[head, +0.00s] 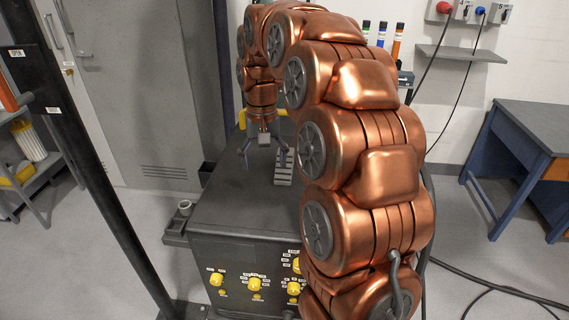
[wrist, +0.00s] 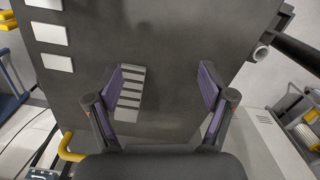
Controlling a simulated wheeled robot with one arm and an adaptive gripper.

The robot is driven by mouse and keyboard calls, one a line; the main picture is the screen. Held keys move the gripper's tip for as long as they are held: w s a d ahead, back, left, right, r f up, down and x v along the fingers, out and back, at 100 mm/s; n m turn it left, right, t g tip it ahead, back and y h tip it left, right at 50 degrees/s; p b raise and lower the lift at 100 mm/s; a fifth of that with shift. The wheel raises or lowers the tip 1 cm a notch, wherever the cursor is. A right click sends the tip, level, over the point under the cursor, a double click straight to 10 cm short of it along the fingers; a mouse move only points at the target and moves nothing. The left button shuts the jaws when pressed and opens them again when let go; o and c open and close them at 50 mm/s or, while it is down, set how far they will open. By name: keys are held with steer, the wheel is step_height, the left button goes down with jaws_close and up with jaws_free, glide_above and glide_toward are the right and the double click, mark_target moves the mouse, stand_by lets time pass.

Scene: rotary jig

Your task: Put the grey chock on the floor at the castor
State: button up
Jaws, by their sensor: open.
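The grey chock (head: 284,167), a ribbed block with light and dark bands, lies on the flat top of a dark box (head: 235,205). In the wrist view the chock (wrist: 131,92) is beside the inner side of my left finger, which covers part of its left edge. My gripper (head: 264,154) is open with its fingers spread, pointing down over the box top. Its fingers also show in the wrist view (wrist: 163,70), with nothing gripped between them. I cannot make out contact with the chock. No castor can be clearly identified.
A small grey ring-shaped part (head: 185,207) sits on a ledge at the box's left side. A dark post (head: 105,195) stands in front on the left. A blue-legged desk (head: 525,150) stands right. Cables (head: 500,287) lie on the floor; floor between them and the desk is clear.

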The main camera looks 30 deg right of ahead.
steer(key=w+d+m, duration=0.1)
steer(key=w+d, duration=0.1)
steer(key=d, duration=0.1)
steer(key=w+d+m, duration=0.1)
steer(key=w+d, duration=0.2)
steer(key=d, duration=0.1)
steer(key=w+d+m+p, duration=0.1)
steer(key=w+d, duration=0.1)
steer(key=d, duration=0.2)
steer(key=shift+w+f, duration=0.35)
steer(key=shift+w+d+f+p, duration=0.15)
steer(key=shift+f+p, duration=0.65)
steer(key=shift+f, duration=1.2)
steer(key=shift+s+d+f+p, duration=0.1)
steer(key=shift+f+p, duration=0.7)
steer(key=shift+f, duration=1.15)
steer(key=shift+c, duration=0.3)
steer(key=shift+w, duration=0.1)
jaws_close()
steer(key=shift+r, duration=0.1)
